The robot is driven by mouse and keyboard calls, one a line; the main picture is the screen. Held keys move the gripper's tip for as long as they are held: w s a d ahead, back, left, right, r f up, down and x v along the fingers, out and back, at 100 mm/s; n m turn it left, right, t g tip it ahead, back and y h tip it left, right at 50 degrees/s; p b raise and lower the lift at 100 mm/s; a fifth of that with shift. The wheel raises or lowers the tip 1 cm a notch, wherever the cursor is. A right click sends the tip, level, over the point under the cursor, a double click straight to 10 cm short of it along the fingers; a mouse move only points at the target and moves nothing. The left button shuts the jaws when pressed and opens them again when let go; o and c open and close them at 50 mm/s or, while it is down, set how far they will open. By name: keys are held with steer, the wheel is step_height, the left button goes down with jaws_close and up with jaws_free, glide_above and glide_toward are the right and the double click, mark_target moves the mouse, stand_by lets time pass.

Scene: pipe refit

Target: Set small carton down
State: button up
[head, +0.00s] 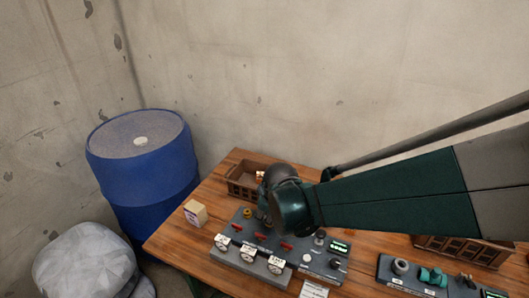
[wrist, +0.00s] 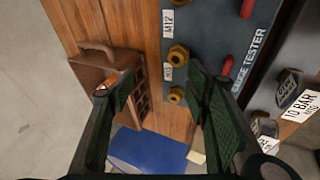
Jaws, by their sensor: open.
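The small carton (head: 196,213) is a cream box with a dark label. It sits on the left part of the wooden table, near its left edge, in the head view. In the wrist view a pale corner that looks like the carton (wrist: 196,157) shows low, beside the right finger, partly hidden. My gripper (wrist: 160,88) is open, with nothing between its fingers. It is above the table, apart from the carton. In the head view my arm hides the fingers.
A wooden crate (head: 243,184) with a copper-coloured piece stands at the table's back. The gauge tester panel (head: 265,240) has gauges, brass fittings and red levers. A blue barrel (head: 145,170) stands left of the table. Bare wood (head: 178,245) lies around the carton.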

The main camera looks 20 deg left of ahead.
mark_target(199, 208)
steer(key=shift+s+d+r+m+y, duration=0.2)
steer(key=shift+d+r+m+y, duration=0.3)
steer(key=shift+m, duration=0.1)
steer(key=s+a+f+g+y, duration=0.1)
steer(key=s+a+y, duration=0.1)
steer(key=a, duration=0.4)
steer(key=s+a+f+g+y, duration=0.1)
steer(key=s+a+y, duration=0.2)
steer(key=a, duration=0.4)
steer(key=s+a+f+g+y, duration=0.1)
steer(key=s+a+y, duration=0.2)
steer(key=a, duration=0.4)
steer(key=shift+a+y+p, duration=0.2)
steer(key=shift+y+p, duration=0.1)
steer(key=shift+y, duration=0.2)
steer(key=shift+s+a+f+y, duration=0.1)
steer(key=shift+s+a+y, duration=0.2)
steer(key=shift+a, duration=0.15)
steer(key=shift+x, duration=1.3)
steer(key=shift+b+x, duration=1.05)
steer(key=shift+x, duration=1.6)
